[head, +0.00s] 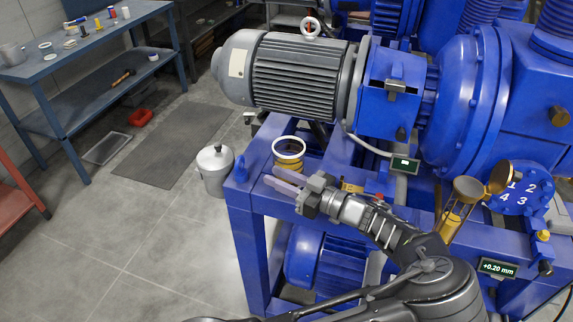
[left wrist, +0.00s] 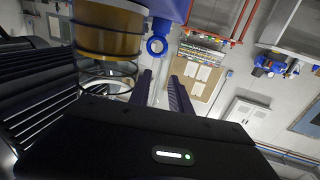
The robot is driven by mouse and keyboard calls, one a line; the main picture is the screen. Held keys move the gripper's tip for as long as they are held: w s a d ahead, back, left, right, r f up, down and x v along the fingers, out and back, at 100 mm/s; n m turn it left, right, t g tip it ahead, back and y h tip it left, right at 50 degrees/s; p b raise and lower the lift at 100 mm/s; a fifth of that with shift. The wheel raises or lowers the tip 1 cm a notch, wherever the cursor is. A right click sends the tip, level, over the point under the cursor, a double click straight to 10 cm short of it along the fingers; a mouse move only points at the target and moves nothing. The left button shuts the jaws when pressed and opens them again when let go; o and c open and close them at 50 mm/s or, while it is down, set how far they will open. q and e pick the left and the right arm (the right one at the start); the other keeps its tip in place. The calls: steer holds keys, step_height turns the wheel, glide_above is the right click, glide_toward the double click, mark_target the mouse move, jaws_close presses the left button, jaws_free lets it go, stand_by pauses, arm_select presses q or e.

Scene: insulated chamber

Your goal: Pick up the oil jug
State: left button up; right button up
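No thing is clearly marked as the oil jug. My right gripper is not in view.
A grey motor (head: 290,78) and blue machinery (head: 465,90) stand on the blue frame (head: 247,200). A blue bench (head: 70,65) stands at left. The floor between is mostly clear.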

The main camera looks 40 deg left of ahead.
arm_select(q)
steer(key=shift+a, duration=0.25)
stand_by(0.4)
jaws_close()
stand_by(1.3)
